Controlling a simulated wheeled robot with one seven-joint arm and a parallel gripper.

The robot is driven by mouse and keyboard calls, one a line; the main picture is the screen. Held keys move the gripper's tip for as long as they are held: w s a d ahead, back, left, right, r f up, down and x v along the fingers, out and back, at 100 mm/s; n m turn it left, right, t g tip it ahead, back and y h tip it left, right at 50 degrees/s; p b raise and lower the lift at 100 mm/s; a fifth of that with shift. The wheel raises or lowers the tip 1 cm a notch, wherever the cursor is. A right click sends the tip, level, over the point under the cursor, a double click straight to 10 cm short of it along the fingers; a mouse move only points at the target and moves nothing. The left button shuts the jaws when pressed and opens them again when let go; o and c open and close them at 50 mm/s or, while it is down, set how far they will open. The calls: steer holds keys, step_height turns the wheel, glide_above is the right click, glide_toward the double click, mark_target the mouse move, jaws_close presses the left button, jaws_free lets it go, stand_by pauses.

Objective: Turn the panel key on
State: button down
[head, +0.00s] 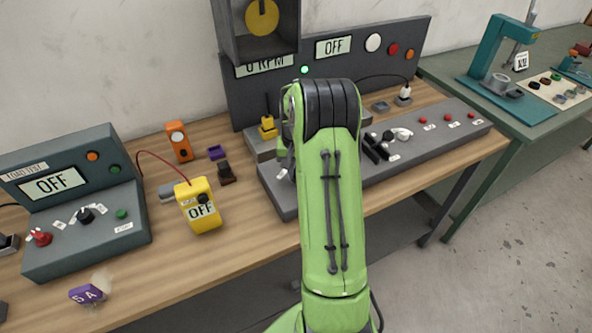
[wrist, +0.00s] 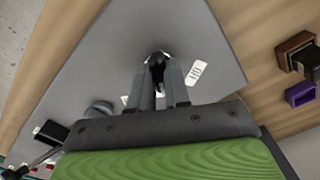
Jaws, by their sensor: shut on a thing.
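My gripper (wrist: 160,82) shows in the wrist view, its two grey fingers close together over the left end of the grey control panel (wrist: 85,60). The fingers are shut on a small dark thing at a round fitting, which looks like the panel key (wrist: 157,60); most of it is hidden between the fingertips. Its turned position cannot be told. In the head view my green arm hides the gripper and the key; the same control panel (head: 440,140) extends to the right of the arm. The display (head: 333,46) on the upright panel behind reads OFF, and a green light (head: 304,70) is lit.
A white label (wrist: 196,72) lies beside the key. Black levers (head: 376,146) and red buttons (head: 447,117) sit further right on the panel. A yellow meter (head: 199,206), an orange device (head: 179,142) and a grey load test box (head: 85,250) stand on the bench to the left.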

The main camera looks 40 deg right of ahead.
steer(key=shift+r, duration=0.1)
stand_by(0.3)
steer(key=c, duration=1.1)
jaws_free()
step_height(320, 180, up, 16)
steer(key=p, duration=0.3)
